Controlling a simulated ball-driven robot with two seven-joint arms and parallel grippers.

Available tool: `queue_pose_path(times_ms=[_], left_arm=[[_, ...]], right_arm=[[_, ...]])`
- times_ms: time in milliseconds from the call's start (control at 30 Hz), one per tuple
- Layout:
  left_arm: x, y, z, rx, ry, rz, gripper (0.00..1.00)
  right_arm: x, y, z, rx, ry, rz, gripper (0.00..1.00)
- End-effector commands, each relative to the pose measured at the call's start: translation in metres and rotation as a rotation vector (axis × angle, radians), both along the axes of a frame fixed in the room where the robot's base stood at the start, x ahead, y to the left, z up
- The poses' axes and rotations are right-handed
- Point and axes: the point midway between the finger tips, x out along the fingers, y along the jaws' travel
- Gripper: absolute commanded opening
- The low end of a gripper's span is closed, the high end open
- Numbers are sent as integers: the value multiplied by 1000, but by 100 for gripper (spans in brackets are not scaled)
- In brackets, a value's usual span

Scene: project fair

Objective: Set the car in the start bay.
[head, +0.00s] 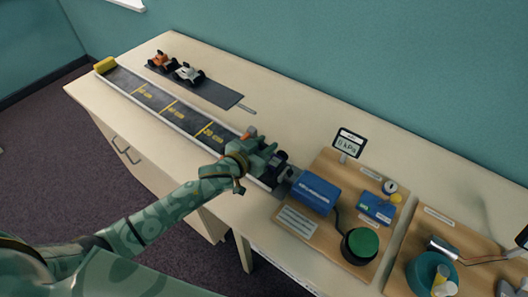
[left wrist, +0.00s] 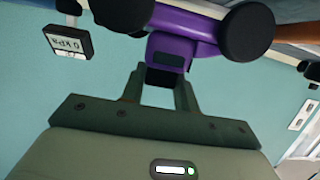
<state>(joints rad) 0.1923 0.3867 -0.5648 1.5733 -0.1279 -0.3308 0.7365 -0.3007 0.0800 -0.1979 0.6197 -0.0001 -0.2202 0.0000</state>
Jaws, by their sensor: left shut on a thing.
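My left gripper (head: 262,158) is shut on the purple car, over the near right end of the dark track (head: 178,110). In the left wrist view the purple car (left wrist: 190,25) with its black wheels sits at the fingertips of my gripper (left wrist: 160,78). In the head view the gripper hides most of the car; a dark wheel (head: 281,155) shows. I cannot tell whether the wheels touch the track. The start bay at this end is largely covered by the gripper and car. My right gripper is not in view.
A blue box (head: 316,194) and a green button (head: 360,243) stand on a wooden board (head: 335,238) just right of the track end, with a gauge display (head: 348,143) behind. An orange car (head: 161,61) and a white car (head: 187,73) stand on a dark mat (head: 218,94). A yellow block (head: 105,65) closes the far track end.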

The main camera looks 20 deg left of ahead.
Motion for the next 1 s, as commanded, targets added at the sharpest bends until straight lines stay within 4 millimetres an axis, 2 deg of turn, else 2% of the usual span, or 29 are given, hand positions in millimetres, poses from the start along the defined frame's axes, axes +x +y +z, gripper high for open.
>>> queue_pose_path(times_ms=[33, 100, 367, 867, 900, 967, 1000], left_arm=[[-1, 0, -15, 1, 6, 0, 6], [-1, 0, -24, 0, 5, 1, 6], [-1, 0, -23, 0, 2, 0, 6], [-3, 1, -40, 5, 12, 2, 6], [-4, 1, -41, 6, 14, 3, 39], [-4, 1, -41, 8, 15, 3, 52], [-4, 1, -41, 7, 15, 2, 52]], right_arm=[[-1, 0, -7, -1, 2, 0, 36], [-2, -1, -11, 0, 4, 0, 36], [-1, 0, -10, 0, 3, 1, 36], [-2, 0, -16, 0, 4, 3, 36], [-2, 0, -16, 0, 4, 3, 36], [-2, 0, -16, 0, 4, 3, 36], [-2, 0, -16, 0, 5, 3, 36]])
